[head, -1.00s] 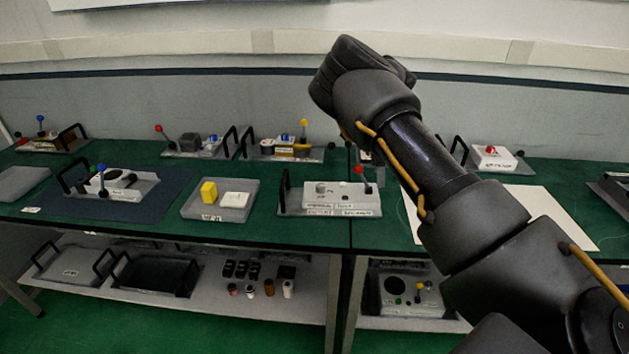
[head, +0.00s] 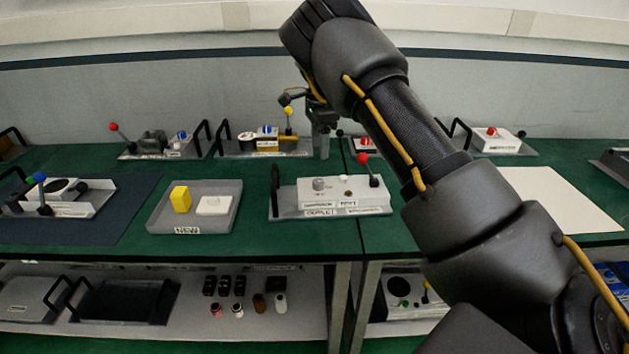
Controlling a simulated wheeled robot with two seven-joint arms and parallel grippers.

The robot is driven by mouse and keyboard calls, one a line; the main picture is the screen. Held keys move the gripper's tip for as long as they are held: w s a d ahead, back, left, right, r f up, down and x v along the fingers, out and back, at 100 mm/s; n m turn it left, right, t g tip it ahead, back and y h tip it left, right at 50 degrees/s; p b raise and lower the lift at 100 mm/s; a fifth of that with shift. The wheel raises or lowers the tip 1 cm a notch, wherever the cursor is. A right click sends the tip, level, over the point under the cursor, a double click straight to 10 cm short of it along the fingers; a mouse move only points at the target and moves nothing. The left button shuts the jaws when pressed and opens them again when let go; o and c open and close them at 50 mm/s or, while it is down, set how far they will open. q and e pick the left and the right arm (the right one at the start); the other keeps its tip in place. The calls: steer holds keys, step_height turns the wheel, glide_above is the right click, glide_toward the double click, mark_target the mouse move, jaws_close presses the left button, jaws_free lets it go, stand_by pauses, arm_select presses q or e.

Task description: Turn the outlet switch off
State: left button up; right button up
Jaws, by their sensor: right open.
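A white switch box (head: 333,190) with small labels, one seeming to read "outlet", stands on a grey tray on the green table, centre. It bears a grey knob (head: 319,184) and a lever with a red ball (head: 363,159) on its right side; the lever stands roughly upright. My right arm comes in from the lower right. My right gripper (head: 322,143) hangs behind and above the box, partly hidden by its own wrist; it is open and appears apart from the box. My left gripper is out of view.
A grey tray with a yellow block (head: 181,199) and a white block (head: 214,205) sits left of the box. Devices with levers (head: 266,143) stand along the back. A white sheet (head: 560,200) lies right. A lower shelf (head: 200,320) holds small jars.

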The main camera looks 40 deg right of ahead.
mark_target(319, 181)
step_height(319, 181, down, 10)
steer(key=shift+s+a+f+p, duration=0.15)
steer(key=shift+f+p, duration=0.1)
steer(key=shift+p, duration=0.65)
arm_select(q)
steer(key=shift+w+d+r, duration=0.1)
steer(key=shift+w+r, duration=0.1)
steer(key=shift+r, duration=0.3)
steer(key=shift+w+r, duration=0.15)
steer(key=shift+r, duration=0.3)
arm_select(e)
steer(key=c, duration=1)
